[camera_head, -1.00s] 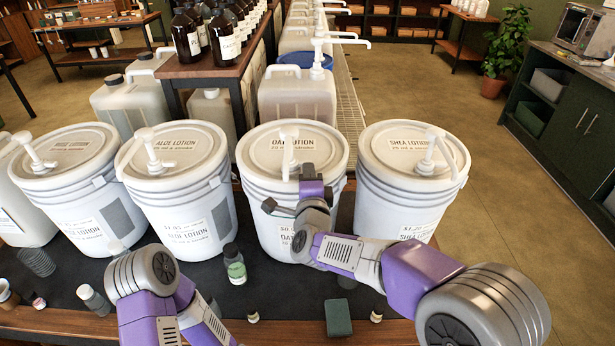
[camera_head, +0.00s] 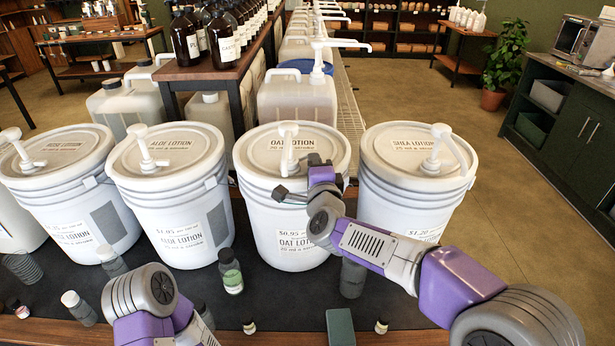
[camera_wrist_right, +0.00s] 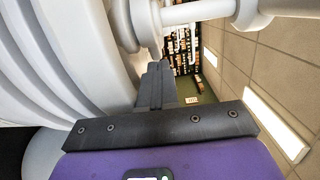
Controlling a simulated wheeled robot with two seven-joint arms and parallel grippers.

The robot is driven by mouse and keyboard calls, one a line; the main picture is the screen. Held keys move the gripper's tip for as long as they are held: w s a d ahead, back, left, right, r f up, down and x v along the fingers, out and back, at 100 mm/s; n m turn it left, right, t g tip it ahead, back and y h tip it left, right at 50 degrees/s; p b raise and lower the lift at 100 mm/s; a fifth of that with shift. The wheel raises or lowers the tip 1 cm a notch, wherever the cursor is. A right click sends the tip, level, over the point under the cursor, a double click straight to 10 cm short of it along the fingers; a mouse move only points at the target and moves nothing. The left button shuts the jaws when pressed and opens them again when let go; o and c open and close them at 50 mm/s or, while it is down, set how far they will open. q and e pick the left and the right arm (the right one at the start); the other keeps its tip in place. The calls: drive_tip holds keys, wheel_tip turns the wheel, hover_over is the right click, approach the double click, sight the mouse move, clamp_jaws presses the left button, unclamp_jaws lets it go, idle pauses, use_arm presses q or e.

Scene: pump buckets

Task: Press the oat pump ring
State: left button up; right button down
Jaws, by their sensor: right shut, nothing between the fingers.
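The oat lotion bucket (camera_head: 262,215) is white, with a lid and labels, and stands third from the left in the head view. Its white pump (camera_head: 288,150) stands upright on the lid. My right gripper (camera_head: 284,193) is at the front of this bucket, near the rim and below the pump. In the right wrist view its fingers (camera_wrist_right: 155,85) are shut with nothing between them. They point toward the white pump with its collar (camera_wrist_right: 145,22), apparently short of it. My left arm shows at the bottom left, but its gripper is not visible.
The aloe bucket (camera_head: 175,210) stands to the left and the shea bucket (camera_head: 400,190) to the right, each with a pump. A small green-labelled bottle (camera_head: 231,272) and a green block (camera_head: 340,325) are on the dark mat in front.

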drive_tip(key=shift+w, duration=0.45)
idle(0.5)
drive_tip(key=shift+s+d+b, duration=0.1)
drive_tip(key=shift+d+b, duration=0.1)
drive_tip(key=shift+b, duration=0.15)
drive_tip(key=s+d+b, duration=0.2)
drive_tip(key=s+d, duration=0.7)
drive_tip(key=d, duration=0.1)
drive_tip(key=shift+s, duration=0.2)
